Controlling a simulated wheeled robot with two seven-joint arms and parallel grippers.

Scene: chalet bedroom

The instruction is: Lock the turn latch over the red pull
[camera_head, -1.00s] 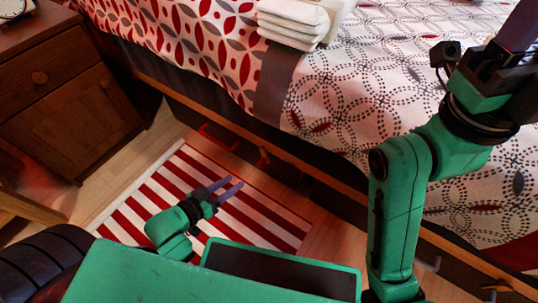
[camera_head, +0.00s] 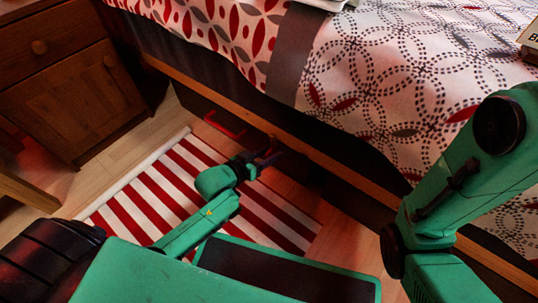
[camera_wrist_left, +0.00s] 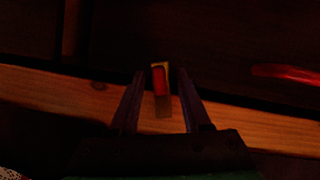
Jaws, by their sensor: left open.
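The red pull (camera_head: 224,124) is a bar on the dark drawer front under the bed, left of my left gripper in the head view. It shows as a red bar at the right in the left wrist view (camera_wrist_left: 288,74). The turn latch (camera_wrist_left: 159,82), a small red piece with a yellowish edge and a tan lower part, sits between my left fingers in the wrist picture. Whether they touch it I cannot tell. My left gripper (camera_head: 268,158) is open, pointing at the drawer front. My right gripper is out of view; only its arm shows at the right.
The bed (camera_head: 375,70) with its patterned cover stands above the drawers. Its wooden rail (camera_head: 330,160) runs along the lower edge. A striped rug (camera_head: 165,185) lies on the floor. A wooden cabinet (camera_head: 75,95) stands at the left.

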